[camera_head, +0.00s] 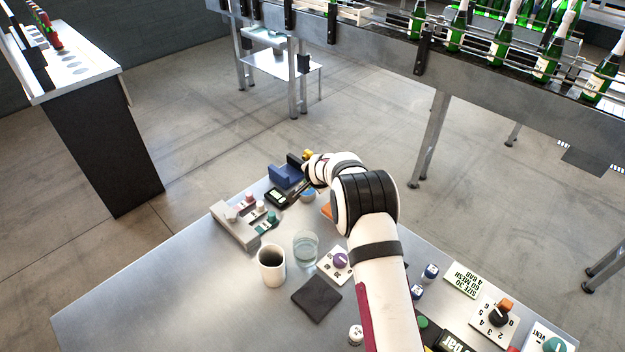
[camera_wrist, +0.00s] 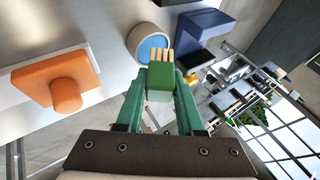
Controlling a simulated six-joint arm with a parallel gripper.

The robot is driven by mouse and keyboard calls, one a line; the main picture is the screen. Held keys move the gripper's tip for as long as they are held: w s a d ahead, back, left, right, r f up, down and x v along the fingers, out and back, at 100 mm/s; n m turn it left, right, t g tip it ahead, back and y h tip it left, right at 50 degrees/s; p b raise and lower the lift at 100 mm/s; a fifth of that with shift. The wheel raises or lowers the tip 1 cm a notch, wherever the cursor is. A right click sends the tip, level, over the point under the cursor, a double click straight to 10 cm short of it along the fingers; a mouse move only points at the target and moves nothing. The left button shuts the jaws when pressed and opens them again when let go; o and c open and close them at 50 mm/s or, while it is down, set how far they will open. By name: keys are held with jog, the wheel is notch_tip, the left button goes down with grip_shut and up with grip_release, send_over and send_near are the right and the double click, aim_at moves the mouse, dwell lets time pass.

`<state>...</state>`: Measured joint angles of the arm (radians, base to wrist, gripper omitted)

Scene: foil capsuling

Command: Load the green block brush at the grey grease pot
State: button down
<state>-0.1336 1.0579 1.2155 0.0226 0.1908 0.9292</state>
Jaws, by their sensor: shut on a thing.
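The green block brush (camera_wrist: 159,94) shows in the wrist view with its pale tan bristles pointing away from me. My gripper (camera_wrist: 160,88) is shut on its block, one green finger on each side. A round pot with a pale grey rim and blue inside (camera_wrist: 133,38) lies just beyond the bristles. The bristle tips overlap its near edge in the picture; I cannot tell whether they touch it. In the head view the pot (camera_head: 308,196) is beside my gripper (camera_head: 298,191), partly hidden by the arm. The brush is too small to make out there.
A dark blue block-like holder (camera_wrist: 207,27) stands right of the pot. An orange knob on a plate (camera_wrist: 62,85) is at left. In the head view, a black display box (camera_head: 276,198), a glass (camera_head: 305,250) and a white mug (camera_head: 271,266) stand nearby. Free table lies at left front.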

jog(key=shift+s+f, duration=0.1)
jog(key=shift+f, duration=0.5)
dwell(1.1)
notch_tip(320, 180, up, 7)
jog(key=shift+f, duration=0.1)
jog(key=shift+r, duration=0.2)
dwell(0.7)
